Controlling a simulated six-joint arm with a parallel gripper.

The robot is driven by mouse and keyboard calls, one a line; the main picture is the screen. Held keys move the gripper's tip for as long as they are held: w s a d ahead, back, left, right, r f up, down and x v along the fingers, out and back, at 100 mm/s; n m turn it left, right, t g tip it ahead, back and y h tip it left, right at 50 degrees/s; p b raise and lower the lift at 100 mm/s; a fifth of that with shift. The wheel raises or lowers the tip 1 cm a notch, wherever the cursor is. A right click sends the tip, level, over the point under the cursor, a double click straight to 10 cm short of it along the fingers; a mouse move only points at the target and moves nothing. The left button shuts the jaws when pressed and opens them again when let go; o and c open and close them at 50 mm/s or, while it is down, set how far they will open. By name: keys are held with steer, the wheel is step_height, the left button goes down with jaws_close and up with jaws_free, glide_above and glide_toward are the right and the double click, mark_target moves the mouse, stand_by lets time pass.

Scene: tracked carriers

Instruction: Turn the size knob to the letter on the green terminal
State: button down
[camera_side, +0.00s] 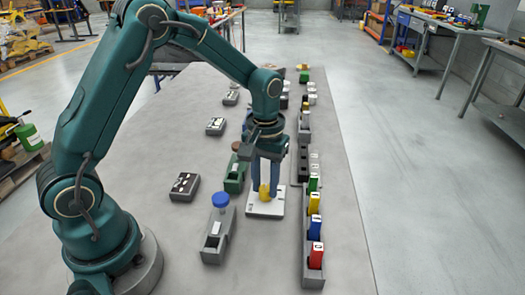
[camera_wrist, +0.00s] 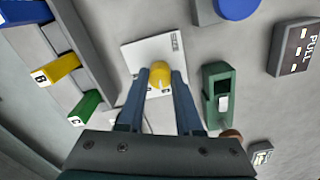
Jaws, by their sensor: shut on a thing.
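The plate also shows in the side view (camera_side: 264,209), with the yellow knob (camera_side: 264,193) low between my fingers. My gripper (camera_wrist: 161,82) is shut on the knob, one blue finger on each side.
A long grey rack (camera_side: 310,240) with lettered coloured blocks runs right of the plate. A grey box (camera_side: 212,252) with a blue round top (camera_side: 221,200) stands in front left. A dark box (camera_side: 184,187) with white marks lies farther left. Bare table lies right of the rack.

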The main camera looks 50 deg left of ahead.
mark_target(265, 188)
steer(key=shift+r+n, duration=0.1)
steer(key=shift+n, duration=0.7)
steer(key=c, duration=0.6)
jaws_free()
steer(key=shift+r, duration=0.1)
steer(key=shift+r, duration=2.45)
